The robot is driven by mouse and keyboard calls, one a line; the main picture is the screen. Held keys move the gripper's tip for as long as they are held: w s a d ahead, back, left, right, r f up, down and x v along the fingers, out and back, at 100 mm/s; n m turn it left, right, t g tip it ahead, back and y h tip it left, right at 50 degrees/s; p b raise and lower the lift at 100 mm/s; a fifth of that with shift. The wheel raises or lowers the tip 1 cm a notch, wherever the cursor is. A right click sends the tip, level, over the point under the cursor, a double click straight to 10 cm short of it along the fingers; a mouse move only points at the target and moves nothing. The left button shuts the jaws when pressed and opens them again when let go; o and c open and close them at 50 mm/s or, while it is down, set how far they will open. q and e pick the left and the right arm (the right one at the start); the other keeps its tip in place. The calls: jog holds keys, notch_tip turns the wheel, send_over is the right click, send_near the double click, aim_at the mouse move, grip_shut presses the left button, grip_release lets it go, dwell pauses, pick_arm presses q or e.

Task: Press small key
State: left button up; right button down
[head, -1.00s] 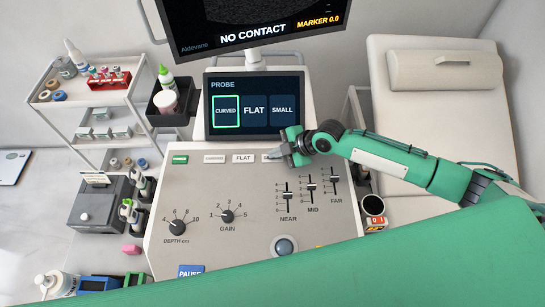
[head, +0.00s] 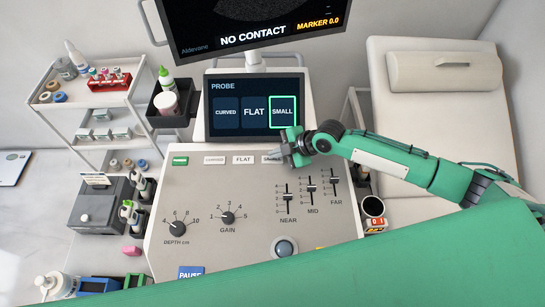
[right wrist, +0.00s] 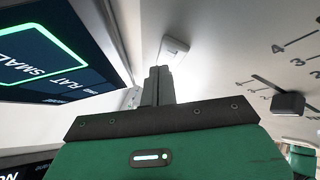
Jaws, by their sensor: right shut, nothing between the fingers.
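The small key (head: 269,160) is a pale key at the right end of the row on the console, partly hidden behind my gripper. My right gripper (head: 279,158) is shut and empty, with its fingertips at that key. In the right wrist view the shut fingers (right wrist: 157,80) point at a white key (right wrist: 172,50); I cannot tell whether they touch it. On the probe screen (head: 254,133) the SMALL tile (head: 283,112) has the green outline, while CURVED and FLAT have none. My left gripper is not in view.
The FLAT key (head: 243,160) and a curved key (head: 214,160) sit left of the small key. Sliders (head: 311,188) and knobs (head: 228,217) are lower on the console. A cup (head: 373,206) stands at the console's right. A green surface (head: 400,260) fills the lower right.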

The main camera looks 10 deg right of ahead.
aim_at(276, 160)
jog(key=shift+r, duration=0.3)
jog(key=shift+r+p, duration=1.75)
jog(key=shift+r, duration=0.75)
jog(key=shift+r, duration=0.15)
